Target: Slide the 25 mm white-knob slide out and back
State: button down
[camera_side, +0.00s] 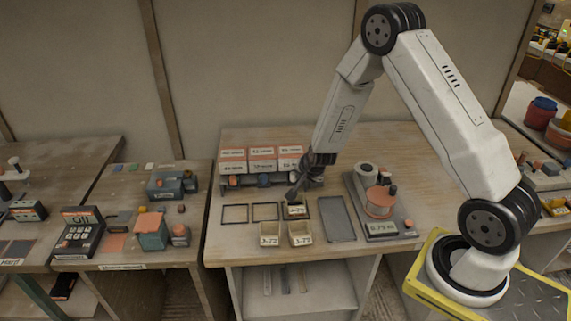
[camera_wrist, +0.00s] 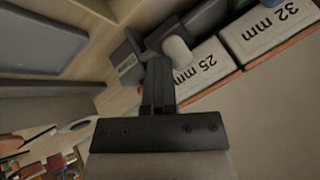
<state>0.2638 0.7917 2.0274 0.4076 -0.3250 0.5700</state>
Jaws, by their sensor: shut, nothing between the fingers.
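The white knob (camera_wrist: 177,52) shows in the wrist view on a dark grey slide front, just beside my fingertips. The box labelled 25 mm (camera_wrist: 200,70) is next to it. My gripper (camera_wrist: 158,66) is shut and empty, its fingers close to the left of the knob. I cannot tell whether they touch it. In the side view my gripper (camera_side: 293,193) is low at the right end of the dispenser rack (camera_side: 262,181), which has boxes stacked on top. The white knob is not clear there, hidden by my gripper or too small.
A grey flat tray (camera_side: 336,218) lies to the right, beside a scale-like device (camera_side: 380,205). A 32 mm box (camera_wrist: 270,28) stands beside the 25 mm one.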

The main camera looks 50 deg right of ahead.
jog(key=shift+w+d+r, duration=0.1)
jog(key=shift+w, duration=0.35)
jog(key=shift+s, duration=0.1)
jog(key=s+a+r, duration=0.2)
jog(key=s+r, duration=0.5)
jog(key=s, duration=0.3)
jog(key=shift+r, duration=0.35)
jog(key=shift+a, duration=0.1)
dwell(0.3)
